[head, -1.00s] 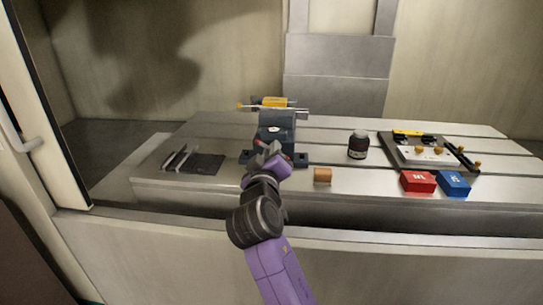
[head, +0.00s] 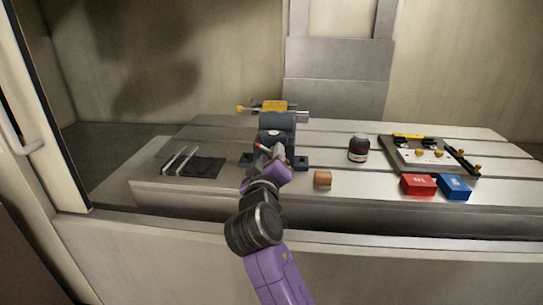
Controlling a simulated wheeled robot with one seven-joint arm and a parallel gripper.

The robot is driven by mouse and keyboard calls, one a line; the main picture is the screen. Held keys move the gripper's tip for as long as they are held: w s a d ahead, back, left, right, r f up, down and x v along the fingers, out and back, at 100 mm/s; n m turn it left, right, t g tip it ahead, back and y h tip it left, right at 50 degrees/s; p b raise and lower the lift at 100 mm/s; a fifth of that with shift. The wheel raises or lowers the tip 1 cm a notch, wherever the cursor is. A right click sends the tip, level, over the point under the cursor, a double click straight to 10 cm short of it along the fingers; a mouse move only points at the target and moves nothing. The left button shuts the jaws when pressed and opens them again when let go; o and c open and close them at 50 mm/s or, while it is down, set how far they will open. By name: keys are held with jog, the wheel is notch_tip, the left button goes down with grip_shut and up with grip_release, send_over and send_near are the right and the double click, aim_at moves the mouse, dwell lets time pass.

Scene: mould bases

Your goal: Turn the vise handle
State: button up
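The dark grey vise (head: 277,122) stands on the slotted metal table, left of centre. A yellow piece (head: 274,106) shows at its top, beside a thin metal rod. A short bar with red marks, which looks like the vise handle (head: 262,148), shows low on the vise's near side. My gripper (head: 265,157) is at this bar, in front of the vise, and overlaps it in the view. The fingers are small and partly hidden by my wrist, so I cannot tell whether they grip the bar.
A wooden block (head: 322,179) and a dark jar (head: 358,148) stand right of the vise. Red (head: 418,186) and blue (head: 454,187) boxes lie near the front edge, with a fixture plate (head: 399,158) behind. A dark pad (head: 206,167) with metal bars lies left.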

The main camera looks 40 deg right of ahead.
jog(key=v, duration=0.7)
jog(key=shift+r+p, duration=0.1)
jog(key=shift+p, duration=0.2)
jog(key=shift+n, duration=0.7)
jog(key=p+x, duration=0.7)
jog(key=p, duration=0.2)
jog(key=shift+d, duration=0.1)
grip_shut()
